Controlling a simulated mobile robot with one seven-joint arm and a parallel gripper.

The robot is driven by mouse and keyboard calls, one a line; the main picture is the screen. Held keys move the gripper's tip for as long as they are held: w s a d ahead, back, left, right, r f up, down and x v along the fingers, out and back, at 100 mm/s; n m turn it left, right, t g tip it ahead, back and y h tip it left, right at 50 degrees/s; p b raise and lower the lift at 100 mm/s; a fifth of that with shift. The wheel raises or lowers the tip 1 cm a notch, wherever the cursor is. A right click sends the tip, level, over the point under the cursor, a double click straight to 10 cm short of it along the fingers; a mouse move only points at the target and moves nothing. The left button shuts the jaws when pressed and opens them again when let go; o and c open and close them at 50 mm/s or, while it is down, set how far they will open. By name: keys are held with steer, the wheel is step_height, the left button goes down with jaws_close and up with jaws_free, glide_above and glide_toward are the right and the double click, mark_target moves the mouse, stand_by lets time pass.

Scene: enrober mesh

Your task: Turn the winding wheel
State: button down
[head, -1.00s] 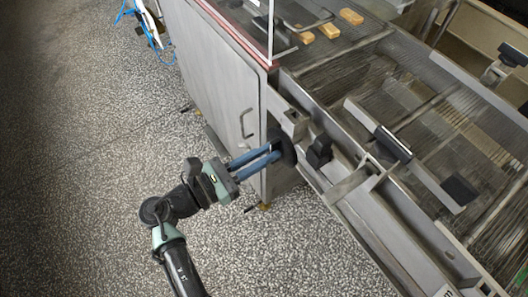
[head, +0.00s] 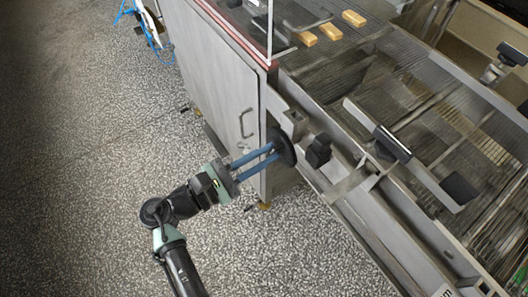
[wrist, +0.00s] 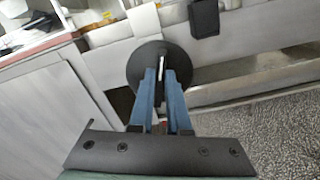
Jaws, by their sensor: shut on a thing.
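The winding wheel is a dark round disc (head: 288,150) on the side of the metal machine, near the cabinet corner. It also shows in the wrist view (wrist: 133,66), face on behind the fingers. My gripper (head: 271,154) reaches it from the left with two long blue fingers. In the wrist view my gripper (wrist: 162,72) has its fingertips close together in front of the disc, around a thin pale piece at the wheel. It is shut on this part of the wheel. The fingers hide some of the disc's lower part.
A steel cabinet (head: 215,85) with a door handle stands left of the wheel. A black knob-like block (head: 318,151) sits just right of it. The mesh conveyor (head: 340,75) carries several tan blocks (head: 332,31) at the back. The speckled floor (head: 80,170) is free at left.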

steer(key=shift+f+m+b, duration=0.3)
steer(key=shift+m+b, duration=2.8)
steer(key=shift+m, duration=1.15)
steer(key=shift+f+m+b, duration=0.25)
steer(key=shift+m+b, duration=2.85)
steer(key=shift+m, duration=1.2)
steer(key=shift+f+m+b, duration=0.3)
steer(key=shift+m+b, duration=2.8)
steer(key=shift+m, duration=1.15)
steer(key=c, duration=0.9)
jaws_free()
steer(key=shift+r, duration=0.1)
